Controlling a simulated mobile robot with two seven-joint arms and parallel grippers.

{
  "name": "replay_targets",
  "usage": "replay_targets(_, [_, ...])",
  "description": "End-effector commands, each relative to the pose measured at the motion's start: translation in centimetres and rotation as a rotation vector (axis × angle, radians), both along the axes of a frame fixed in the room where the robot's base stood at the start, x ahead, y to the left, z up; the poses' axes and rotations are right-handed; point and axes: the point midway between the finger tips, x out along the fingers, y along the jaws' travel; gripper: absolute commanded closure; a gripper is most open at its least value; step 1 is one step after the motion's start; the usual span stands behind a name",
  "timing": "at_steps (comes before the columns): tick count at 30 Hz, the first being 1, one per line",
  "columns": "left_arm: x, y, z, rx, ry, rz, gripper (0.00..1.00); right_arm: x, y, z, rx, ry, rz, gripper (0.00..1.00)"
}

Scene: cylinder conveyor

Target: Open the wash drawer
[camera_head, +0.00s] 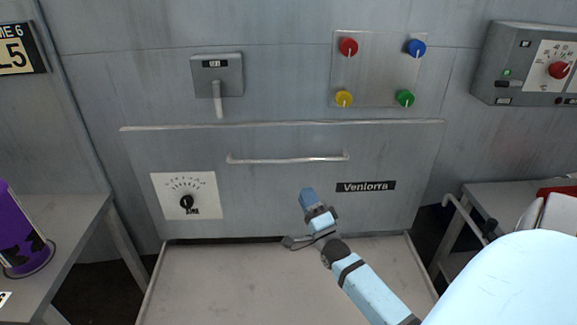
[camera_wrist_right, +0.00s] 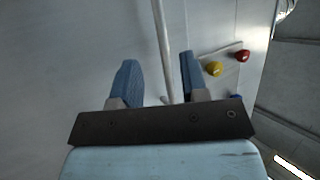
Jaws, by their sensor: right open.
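The wash drawer (camera_head: 270,190) is a grey metal front in the wall. A horizontal bar handle (camera_head: 290,159) runs across its upper part, and the drawer front looks flush with the wall. My right gripper (camera_head: 305,195) is just below the right part of the handle in the head view. In the right wrist view my right gripper (camera_wrist_right: 156,82) is open, with two blue fingers apart. The bar handle (camera_wrist_right: 162,45) shows there beyond the fingertips, its end lying between the fingers in the picture. I cannot tell whether they touch it. My left gripper is not in view.
A pale tray surface (camera_head: 250,285) lies below the drawer. A dial (camera_head: 186,202) sits on the drawer's left. A lever box (camera_head: 217,75) and a panel of coloured knobs (camera_head: 378,70) are above. Side tables stand left (camera_head: 60,215) and right (camera_head: 490,200); the left one holds a purple cylinder (camera_head: 20,235).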

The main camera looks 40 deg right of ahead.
Motion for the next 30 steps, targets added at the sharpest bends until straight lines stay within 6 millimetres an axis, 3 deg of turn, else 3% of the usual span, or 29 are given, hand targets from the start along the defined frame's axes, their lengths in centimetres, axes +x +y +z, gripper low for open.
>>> replay_targets(9, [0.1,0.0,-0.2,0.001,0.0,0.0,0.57,5.7,-1.4,3.7,-0.002,-0.001,-0.001,0.59])
replay_targets(15, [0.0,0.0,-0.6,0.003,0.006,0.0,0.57,8.4,-2.0,5.2,-0.003,0.001,-0.001,0.59])
replay_targets(21, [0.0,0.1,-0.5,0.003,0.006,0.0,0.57,9.6,-2.3,5.9,-0.003,0.002,0.0,0.59])
replay_targets(30, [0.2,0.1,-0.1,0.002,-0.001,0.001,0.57,9.7,-2.3,6.0,-0.003,0.003,-0.001,0.61])
